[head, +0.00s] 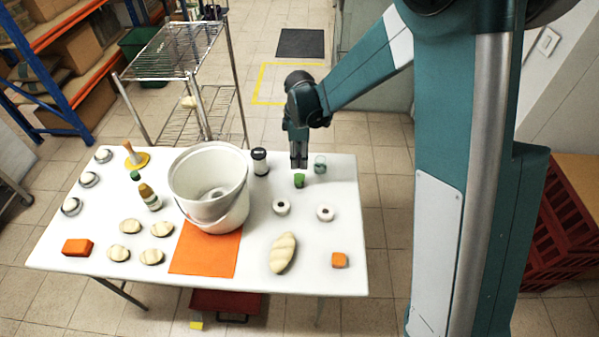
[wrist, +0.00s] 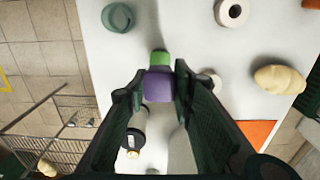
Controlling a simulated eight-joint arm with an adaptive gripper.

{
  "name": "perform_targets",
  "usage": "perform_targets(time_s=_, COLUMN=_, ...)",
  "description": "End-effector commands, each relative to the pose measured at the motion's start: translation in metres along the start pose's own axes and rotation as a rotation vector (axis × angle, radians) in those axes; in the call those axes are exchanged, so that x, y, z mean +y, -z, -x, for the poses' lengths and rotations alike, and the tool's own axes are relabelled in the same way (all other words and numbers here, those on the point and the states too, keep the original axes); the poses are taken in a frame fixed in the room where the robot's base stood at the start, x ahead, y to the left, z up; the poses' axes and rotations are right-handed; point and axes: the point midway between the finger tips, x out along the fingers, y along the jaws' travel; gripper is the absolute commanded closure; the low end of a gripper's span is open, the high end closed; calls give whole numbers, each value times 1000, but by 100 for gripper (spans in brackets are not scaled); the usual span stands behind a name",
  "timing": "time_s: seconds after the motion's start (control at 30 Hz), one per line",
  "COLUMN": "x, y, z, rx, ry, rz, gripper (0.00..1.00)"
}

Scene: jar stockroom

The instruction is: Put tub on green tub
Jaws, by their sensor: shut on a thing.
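My gripper (head: 299,161) points down over the far right part of the white table. In the wrist view its fingers are shut on a purple tub (wrist: 158,86), one on each side. I cannot make out the purple tub in the head view, where the dark fingers are. A small green tub (head: 299,180) stands on the table just below the fingertips. In the wrist view the green tub (wrist: 160,58) shows just past the purple tub, partly covered by it. I cannot tell whether the two tubs touch.
A teal round jar (head: 320,164) stands right of the gripper, and a black-lidded jar (head: 259,161) stands left. Two white rolls (head: 281,207) (head: 325,213) lie nearer the front. A large white bucket (head: 208,188) stands by an orange mat (head: 206,252). Bread (head: 283,253) lies front right.

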Motion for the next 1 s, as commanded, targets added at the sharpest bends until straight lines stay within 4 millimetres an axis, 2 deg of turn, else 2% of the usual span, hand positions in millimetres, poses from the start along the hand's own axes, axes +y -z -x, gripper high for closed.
perform_targets(time_s=0.1, x=0, y=0, z=-18, rx=0, ry=0, rz=0, gripper=88)
perform_targets(time_s=0.2, x=1, y=0, z=-27, rx=0, ry=0, rz=0, gripper=88)
perform_targets(time_s=0.67, x=0, y=0, z=-33, rx=0, ry=0, rz=0, gripper=88)
perform_targets(time_s=1.0, x=0, y=0, z=-64, rx=0, ry=0, rz=0, gripper=88)
